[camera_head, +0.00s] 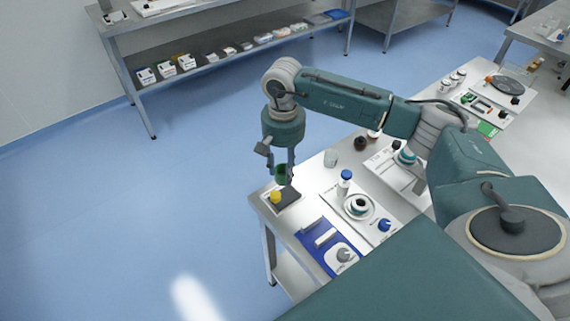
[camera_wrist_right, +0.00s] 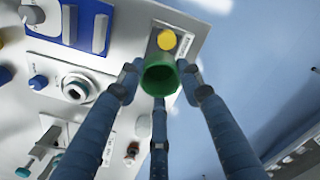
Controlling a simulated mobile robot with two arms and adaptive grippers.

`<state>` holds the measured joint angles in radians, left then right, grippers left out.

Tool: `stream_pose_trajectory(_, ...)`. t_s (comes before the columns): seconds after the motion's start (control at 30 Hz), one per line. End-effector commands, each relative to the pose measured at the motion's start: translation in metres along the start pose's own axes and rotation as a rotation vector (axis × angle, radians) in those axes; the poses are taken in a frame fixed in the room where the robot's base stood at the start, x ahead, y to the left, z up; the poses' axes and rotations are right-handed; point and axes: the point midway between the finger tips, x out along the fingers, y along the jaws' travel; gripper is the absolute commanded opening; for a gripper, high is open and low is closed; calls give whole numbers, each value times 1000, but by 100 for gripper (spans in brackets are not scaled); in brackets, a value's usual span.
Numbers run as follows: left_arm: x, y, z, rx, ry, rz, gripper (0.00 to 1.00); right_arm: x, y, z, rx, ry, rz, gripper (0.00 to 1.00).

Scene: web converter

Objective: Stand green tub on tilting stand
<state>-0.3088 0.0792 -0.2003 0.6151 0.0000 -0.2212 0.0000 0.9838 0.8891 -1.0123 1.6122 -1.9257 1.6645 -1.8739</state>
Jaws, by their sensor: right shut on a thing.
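Close by the tub is a dark plate (camera_head: 289,201) on a light base, which may be the tilting stand. A yellow round piece (camera_head: 275,197) sits at its left side, and shows in the wrist view (camera_wrist_right: 167,40). The gap between tub and plate is hard to judge. My left gripper is not in view.
Blue mat with white parts and a knob (camera_head: 343,255) lies nearer on the bench. A clear cup (camera_head: 331,158) and dark jar (camera_head: 361,143) stand farther back. Open floor lies left.

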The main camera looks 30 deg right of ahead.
Motion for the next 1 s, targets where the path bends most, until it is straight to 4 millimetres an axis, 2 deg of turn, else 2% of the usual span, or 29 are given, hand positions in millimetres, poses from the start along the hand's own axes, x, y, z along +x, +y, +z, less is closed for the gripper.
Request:
stream_pose_trajectory(0.1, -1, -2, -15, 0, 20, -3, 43, 9, 8, -10, 40, -2, 0, 18)
stream_pose_trajectory(0.23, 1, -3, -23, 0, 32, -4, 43, 14, 9, -13, 46, 0, -2, 18)
stream_pose_trajectory(0.67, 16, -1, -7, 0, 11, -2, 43, 48, 9, -12, 45, -1, -1, 18)
stream_pose_trajectory(1.0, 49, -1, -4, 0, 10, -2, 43, 82, 9, -12, 44, 0, -3, 18)
